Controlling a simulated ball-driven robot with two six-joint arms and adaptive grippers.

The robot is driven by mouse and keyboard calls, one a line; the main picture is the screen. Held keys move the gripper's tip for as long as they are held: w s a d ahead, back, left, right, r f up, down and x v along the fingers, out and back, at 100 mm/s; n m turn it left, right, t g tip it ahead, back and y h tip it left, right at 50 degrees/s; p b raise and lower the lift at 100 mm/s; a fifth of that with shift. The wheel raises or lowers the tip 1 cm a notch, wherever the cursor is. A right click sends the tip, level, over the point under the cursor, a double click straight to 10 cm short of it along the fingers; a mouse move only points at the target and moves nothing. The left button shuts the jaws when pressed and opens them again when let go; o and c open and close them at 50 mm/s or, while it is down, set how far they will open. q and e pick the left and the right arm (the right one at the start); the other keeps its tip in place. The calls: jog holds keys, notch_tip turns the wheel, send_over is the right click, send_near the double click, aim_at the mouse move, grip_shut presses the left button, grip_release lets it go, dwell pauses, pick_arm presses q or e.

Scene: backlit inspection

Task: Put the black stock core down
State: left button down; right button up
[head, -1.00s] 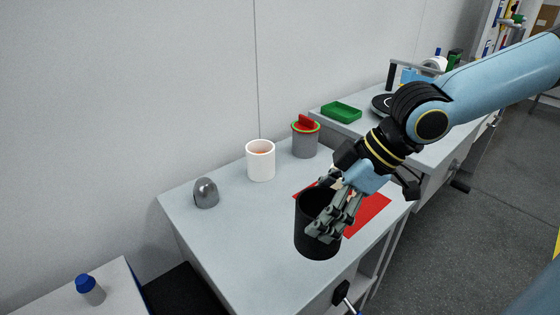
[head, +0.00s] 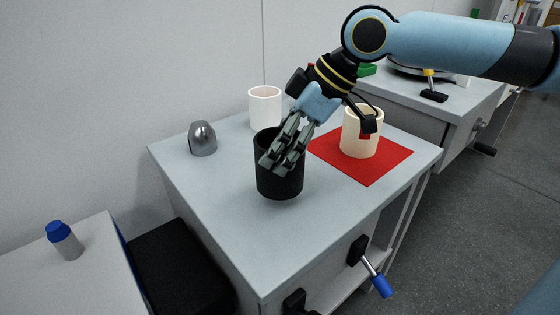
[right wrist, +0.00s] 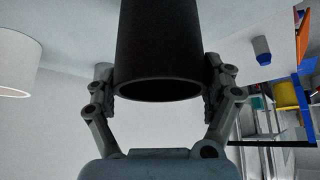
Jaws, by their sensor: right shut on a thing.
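The black stock core (head: 281,184) is a dark open-topped cylinder, upright over the grey bench top (head: 225,205). My right gripper (head: 281,156) is shut on it, with its fingers against the core's upper side. The right wrist view shows the core (right wrist: 160,45) between the two fingers (right wrist: 160,85), with its round rim toward the camera. The core's base is close to the bench top; I cannot tell whether it touches. My left gripper is not in view.
A cream cylinder (head: 356,145) stands on a red mat (head: 385,165) to the right. A white cylinder (head: 264,105) and a grey dome (head: 202,141) stand behind and left. A blue-handled crank (head: 379,283) sticks out in front. The bench top's front left is clear.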

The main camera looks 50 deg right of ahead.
notch_tip(320, 180, down, 3)
jog(key=shift+r+b, duration=0.1)
jog(key=shift+b, duration=0.35)
jog(key=o, duration=1.1)
